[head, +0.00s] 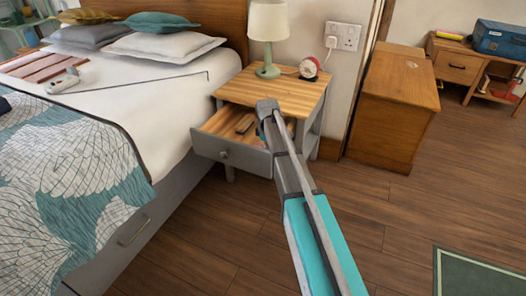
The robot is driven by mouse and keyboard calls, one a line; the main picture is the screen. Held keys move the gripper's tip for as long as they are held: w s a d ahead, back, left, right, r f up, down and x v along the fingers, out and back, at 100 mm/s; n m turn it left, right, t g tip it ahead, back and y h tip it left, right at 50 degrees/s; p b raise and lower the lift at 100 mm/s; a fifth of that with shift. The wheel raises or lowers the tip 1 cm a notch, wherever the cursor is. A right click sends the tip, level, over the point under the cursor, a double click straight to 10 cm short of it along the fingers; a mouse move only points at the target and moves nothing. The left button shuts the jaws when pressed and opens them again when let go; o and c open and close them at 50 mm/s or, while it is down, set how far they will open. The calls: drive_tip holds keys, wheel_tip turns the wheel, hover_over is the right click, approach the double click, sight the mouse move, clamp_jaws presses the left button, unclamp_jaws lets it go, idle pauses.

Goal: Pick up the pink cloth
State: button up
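I see no cloth that I can clearly call pink. A flat pinkish-red striped thing (45,68) lies on the white bed at the upper left; I cannot tell whether it is cloth. My arm reaches from the bottom of the head view to the bedside table (298,92), and its far end is over the open drawer (232,153). I make out no gripper fingers there. The arm hides part of the drawer's inside. A small dark thing (245,123) lies in the drawer.
A lamp (268,35) and a red round clock (309,68) stand on the bedside table. The bed (165,100) is to the left, with pillows and a grey device (64,82). A wooden cabinet (393,105) stands at right. The wooden floor right of my arm is mostly clear.

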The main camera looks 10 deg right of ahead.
idle(0.4)
drive_tip(key=c, duration=0.9)
drive_tip(key=shift+r, duration=0.1)
wheel_tip(320, 180, up, 10)
drive_tip(key=p, duration=1)
idle(0.3)
